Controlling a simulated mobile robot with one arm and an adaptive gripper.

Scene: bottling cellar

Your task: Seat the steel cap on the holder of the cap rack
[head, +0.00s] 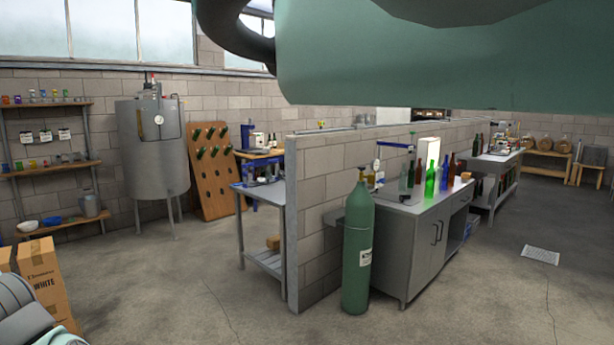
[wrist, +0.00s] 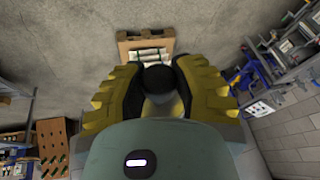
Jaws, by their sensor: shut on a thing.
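In the wrist view my gripper (wrist: 158,84) has its two yellow fingers closed from left and right on a small dark, round-topped thing, likely the steel cap (wrist: 160,78). Its lower part is shaded and partly hidden by the fingers and the gripper body. The gripper is held up over open concrete floor. The head view does not show the gripper; my arm fills its top right. I cannot make out the cap rack or its holder in either view.
A green gas cylinder (head: 357,250) stands at the end of a low block wall (head: 325,180), beside a grey cabinet (head: 425,250) with bottles. A steel tank (head: 150,165) and bottle board (head: 208,170) stand behind. A wooden pallet (wrist: 125,45) lies ahead. Floor between is clear.

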